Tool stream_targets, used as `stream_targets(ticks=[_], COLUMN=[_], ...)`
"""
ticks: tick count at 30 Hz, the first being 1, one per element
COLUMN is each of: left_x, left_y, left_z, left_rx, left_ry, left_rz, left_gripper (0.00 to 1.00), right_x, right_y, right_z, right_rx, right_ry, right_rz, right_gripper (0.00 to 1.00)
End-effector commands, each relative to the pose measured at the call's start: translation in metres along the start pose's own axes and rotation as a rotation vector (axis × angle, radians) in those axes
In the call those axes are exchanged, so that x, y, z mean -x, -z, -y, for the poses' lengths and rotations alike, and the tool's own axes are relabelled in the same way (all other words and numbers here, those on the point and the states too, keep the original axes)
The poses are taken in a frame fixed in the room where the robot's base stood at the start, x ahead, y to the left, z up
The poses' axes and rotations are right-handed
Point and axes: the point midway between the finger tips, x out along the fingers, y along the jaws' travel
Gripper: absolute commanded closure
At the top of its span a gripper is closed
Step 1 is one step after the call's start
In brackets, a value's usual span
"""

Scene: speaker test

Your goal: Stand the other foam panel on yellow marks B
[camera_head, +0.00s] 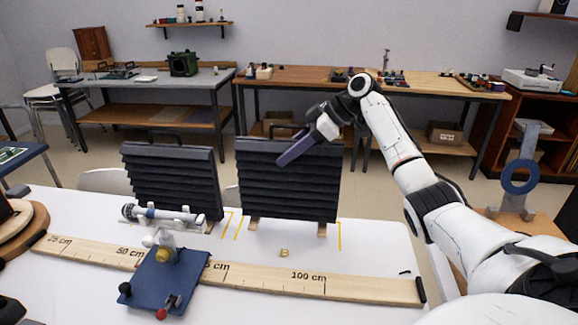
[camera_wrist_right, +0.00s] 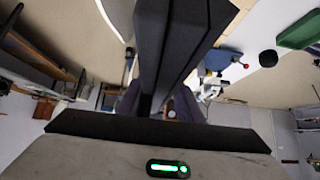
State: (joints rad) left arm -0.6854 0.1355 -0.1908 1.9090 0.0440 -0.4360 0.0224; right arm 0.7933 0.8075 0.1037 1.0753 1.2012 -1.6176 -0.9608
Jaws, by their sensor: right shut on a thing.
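A dark ribbed foam panel (camera_head: 265,185) is upright over the white table, between yellow marks B (camera_head: 341,236), with the letter B (camera_head: 284,253) in front. Its wooden feet (camera_head: 321,229) look at or very near the tabletop; I cannot tell whether they touch. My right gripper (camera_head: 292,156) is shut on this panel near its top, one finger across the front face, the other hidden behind. The right wrist view shows the dark panel (camera_wrist_right: 175,45) running between the fingers. A second foam panel (camera_head: 170,172) stands to the left. My left gripper is not in view.
A wooden ruler (camera_head: 370,288) lies along the table front. A blue plate with a joystick-like fitting (camera_head: 165,280) overlaps it. A white-and-dark cylinder (camera_head: 165,214) lies before the left panel. Workbenches (camera_head: 450,90) stand behind. The table right of the panel is bare.

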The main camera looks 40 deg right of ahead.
Motion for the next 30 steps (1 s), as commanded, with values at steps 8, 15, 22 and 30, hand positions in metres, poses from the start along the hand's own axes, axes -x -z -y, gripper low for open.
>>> stream_targets(ticks=[8, 15, 22, 30], left_x=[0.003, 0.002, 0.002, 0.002], left_y=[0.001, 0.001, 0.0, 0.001], left_z=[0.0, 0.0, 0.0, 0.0], left_rx=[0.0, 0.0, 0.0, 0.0], left_ry=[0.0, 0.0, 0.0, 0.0], left_rz=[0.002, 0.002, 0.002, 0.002], left_gripper=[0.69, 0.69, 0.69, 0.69], right_x=[-0.022, -0.023, -0.026, -0.025], right_y=[-0.022, -0.023, -0.026, -0.026], right_z=[0.0, 0.0, 0.0, 0.0], right_rx=[-0.001, 0.001, -0.001, -0.001], right_ry=[-0.002, -0.003, 0.0, 0.0], right_rz=[-0.003, -0.003, 0.001, 0.001], right_gripper=[1.0, 1.0, 0.49, 0.49])
